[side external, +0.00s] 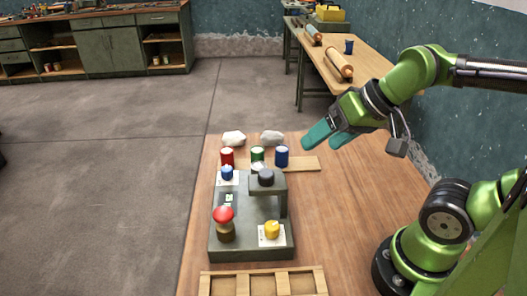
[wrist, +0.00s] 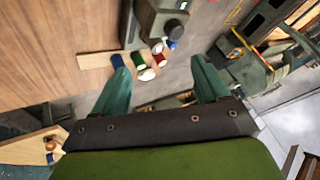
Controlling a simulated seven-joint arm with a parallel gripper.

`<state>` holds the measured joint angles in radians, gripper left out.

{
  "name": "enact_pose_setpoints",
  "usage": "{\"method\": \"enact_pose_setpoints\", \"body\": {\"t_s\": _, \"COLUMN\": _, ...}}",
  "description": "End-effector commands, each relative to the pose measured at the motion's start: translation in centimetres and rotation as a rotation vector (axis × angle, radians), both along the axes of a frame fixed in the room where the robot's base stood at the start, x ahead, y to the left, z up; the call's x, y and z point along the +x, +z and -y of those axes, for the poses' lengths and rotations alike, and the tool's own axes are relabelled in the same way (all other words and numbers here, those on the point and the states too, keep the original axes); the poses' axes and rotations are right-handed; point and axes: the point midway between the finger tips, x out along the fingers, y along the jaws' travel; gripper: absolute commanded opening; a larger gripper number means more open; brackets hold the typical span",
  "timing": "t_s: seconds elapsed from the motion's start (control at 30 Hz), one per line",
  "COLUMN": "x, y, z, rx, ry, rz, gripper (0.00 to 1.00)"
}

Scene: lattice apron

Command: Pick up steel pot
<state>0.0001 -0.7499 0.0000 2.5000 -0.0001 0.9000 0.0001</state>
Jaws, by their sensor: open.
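No pot is plainly recognisable as steel. A small pale, shiny piece (side external: 258,167) behind the black-topped stand could be it, but it is partly hidden and too small to tell. A dark, round-topped piece (side external: 266,177) sits on the raised bridge of the grey fixture (side external: 222,243). My gripper (side external: 325,139) is open and empty, above the table's far right part, to the right of the cans and apart from everything. In the wrist view its teal fingers (wrist: 157,58) are spread, with the cans seen beyond and between them.
A red can (side external: 227,157), green can (side external: 257,154) and blue can (side external: 281,157) stand along a wooden board. The fixture bears a red-capped piece (side external: 223,217) and a yellow piece (side external: 272,229). A wooden tray (side external: 262,270) lies in front.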

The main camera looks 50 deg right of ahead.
Motion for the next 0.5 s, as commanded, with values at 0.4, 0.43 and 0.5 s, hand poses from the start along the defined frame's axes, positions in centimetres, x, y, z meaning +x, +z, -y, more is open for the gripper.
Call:
{"method": "enact_pose_setpoints", "body": {"t_s": 0.4, "x": 4.6, "y": -1.0, "z": -0.7, "rx": -0.046, "ry": 0.078, "rz": -0.171, "gripper": 0.74}}
{"method": "enact_pose_setpoints", "body": {"t_s": 0.43, "x": 5.5, "y": -0.9, "z": -0.8, "rx": -0.064, "ry": 0.1, "rz": -0.195, "gripper": 0.74}}
{"method": "enact_pose_setpoints", "body": {"t_s": 0.5, "x": 7.7, "y": -0.9, "z": -1.0, "rx": -0.106, "ry": 0.158, "rz": -0.254, "gripper": 0.74}}
